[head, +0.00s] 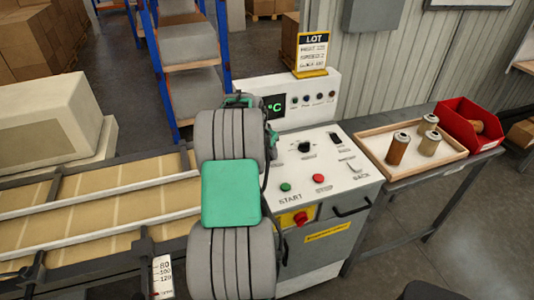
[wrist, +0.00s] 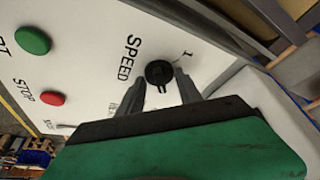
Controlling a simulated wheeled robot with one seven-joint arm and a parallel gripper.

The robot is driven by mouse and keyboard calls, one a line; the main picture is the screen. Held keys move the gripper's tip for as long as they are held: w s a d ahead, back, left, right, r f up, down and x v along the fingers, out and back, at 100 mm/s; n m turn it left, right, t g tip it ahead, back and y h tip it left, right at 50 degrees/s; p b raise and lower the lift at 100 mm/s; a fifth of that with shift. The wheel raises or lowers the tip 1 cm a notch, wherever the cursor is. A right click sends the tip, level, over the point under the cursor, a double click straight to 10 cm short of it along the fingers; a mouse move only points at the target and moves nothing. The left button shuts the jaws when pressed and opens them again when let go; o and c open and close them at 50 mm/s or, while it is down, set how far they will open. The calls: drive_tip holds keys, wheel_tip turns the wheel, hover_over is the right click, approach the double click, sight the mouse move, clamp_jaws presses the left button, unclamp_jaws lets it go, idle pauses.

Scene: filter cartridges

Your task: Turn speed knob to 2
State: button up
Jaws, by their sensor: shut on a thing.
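The speed knob (wrist: 158,71) is a small round black knob on a white panel in the wrist view, next to the word SPEED. A figure 1 shows above and to its right; no 2 can be made out. My gripper (wrist: 161,87) is shut on the knob, with one dark finger on each side of it. Its green body fills the lower part of that view. In the head view my arm hides the fingertips. A black knob (head: 305,146) shows on the control panel there, its label too small to read.
The panel has a green START button (head: 286,187), a red STOP button (head: 318,178) and a red switch (head: 300,218). A conveyor (head: 110,190) lies left. A tray (head: 381,160) with several cartridges and a red bin (head: 463,112) stand right.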

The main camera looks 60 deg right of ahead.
drive_tip(key=n+t+b, duration=0.1)
drive_tip(key=n+b, duration=0.1)
drive_tip(key=n+t+b, duration=0.1)
drive_tip(key=n, duration=0.2)
drive_tip(key=shift+s+f+b, duration=0.1)
drive_tip(key=shift+s+b, duration=0.1)
drive_tip(key=shift+b, duration=0.2)
drive_tip(key=n+t, duration=0.1)
drive_tip(key=n, duration=0.1)
drive_tip(key=n+y+b, duration=0.1)
drive_tip(key=n, duration=0.2)
drive_tip(key=shift+d+t, duration=0.1)
drive_tip(key=shift+t, duration=0.3)
drive_tip(key=shift+n, duration=0.3)
drive_tip(key=o, duration=1.3)
drive_tip(key=shift+o, duration=0.2)
drive_tip(key=shift+r, duration=0.2)
drive_tip(key=b+v, duration=0.1)
drive_tip(key=v, duration=0.6)
drive_tip(key=shift+r+b, duration=0.3)
drive_tip(key=shift+r, duration=0.05)
